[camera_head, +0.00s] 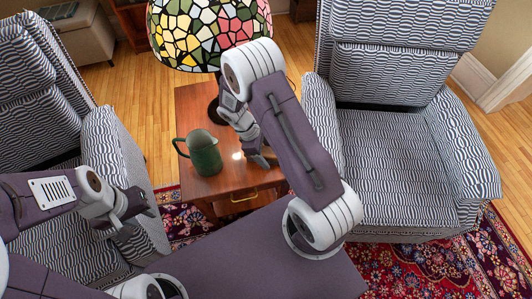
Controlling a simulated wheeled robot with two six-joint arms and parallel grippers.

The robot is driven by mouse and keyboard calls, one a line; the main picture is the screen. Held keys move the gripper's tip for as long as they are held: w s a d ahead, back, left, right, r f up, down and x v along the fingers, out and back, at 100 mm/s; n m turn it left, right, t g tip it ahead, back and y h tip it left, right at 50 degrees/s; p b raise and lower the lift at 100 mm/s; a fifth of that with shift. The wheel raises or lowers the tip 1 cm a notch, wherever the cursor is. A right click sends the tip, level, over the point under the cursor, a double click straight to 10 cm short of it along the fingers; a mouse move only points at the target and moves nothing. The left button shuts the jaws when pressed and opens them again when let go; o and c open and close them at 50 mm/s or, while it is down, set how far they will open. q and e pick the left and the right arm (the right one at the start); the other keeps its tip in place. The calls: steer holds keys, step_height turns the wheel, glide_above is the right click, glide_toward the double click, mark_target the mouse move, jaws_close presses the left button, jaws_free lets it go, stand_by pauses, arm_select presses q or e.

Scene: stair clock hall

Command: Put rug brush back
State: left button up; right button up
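I cannot make out a rug brush for certain in this view. My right gripper (262,158) reaches down to the top of the wooden side table (205,103), right of the green pitcher. My own arm link hides part of it, so I cannot tell whether it is open, shut or holding something. My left gripper (137,219) is in front of the left armchair, apart from the table. Its fingers look spread, with nothing seen between them.
A green pitcher (205,155) stands on the table's front left part. A stained-glass lamp (205,30) stands behind it. A patterned armchair (390,150) is at right, another (45,105) at left. A red rug (480,265) lies on the floor.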

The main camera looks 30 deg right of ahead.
steer(key=shift+r, duration=0.35)
steer(key=p+v, duration=0.3)
steer(key=v, duration=0.8)
steer(key=shift+a+r+p, duration=0.1)
steer(key=shift+r+p, duration=0.25)
steer(key=s+a+r+m+t+y, duration=0.1)
steer(key=s+r+m+t+y, duration=0.3)
steer(key=s+m, duration=0.7)
steer(key=shift+r, duration=0.75)
steer(key=shift+a, duration=0.15)
step_height(320, 180, up, 15)
steer(key=p, duration=1.4)
steer(key=shift+f, duration=0.25)
